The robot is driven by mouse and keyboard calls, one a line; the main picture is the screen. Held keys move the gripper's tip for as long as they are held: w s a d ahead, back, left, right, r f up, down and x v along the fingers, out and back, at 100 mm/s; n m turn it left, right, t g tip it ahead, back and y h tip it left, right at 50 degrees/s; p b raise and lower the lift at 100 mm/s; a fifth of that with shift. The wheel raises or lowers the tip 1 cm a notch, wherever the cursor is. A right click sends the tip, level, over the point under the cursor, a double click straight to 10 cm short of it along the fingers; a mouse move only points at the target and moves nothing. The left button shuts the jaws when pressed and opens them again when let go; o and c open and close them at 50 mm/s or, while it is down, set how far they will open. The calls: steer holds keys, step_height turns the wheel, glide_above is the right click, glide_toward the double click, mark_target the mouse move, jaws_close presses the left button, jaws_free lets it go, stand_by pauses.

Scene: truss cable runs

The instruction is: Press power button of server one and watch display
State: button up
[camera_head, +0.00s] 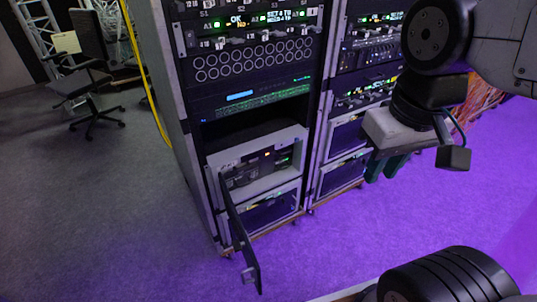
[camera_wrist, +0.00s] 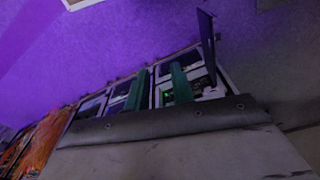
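A grey server unit (camera_head: 258,163) sits low in the left rack. Its front door (camera_head: 240,240) hangs open toward the floor, leaving a dark panel (camera_head: 265,164) with small lit indicators in view. The power button and any server number are too small to make out. In the wrist view the open door (camera_wrist: 207,45) and a green light (camera_wrist: 167,97) show beyond my fingers. My gripper (camera_head: 380,173) is at the right, in front of the right rack and away from the panel. Its two green fingers stand apart with nothing held, as the wrist view also shows (camera_wrist: 160,72).
A second closed-front unit (camera_head: 265,213) is below the server. The right rack (camera_head: 340,150) stands beside it. A yellow cable (camera_head: 145,75) hangs left of the racks, near an office chair (camera_head: 90,85). Orange cables (camera_head: 487,98) are at the right. Purple-lit floor (camera_head: 350,235) in front is clear.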

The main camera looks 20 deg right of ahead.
steer(key=shift+c, duration=0.3)
jaws_close()
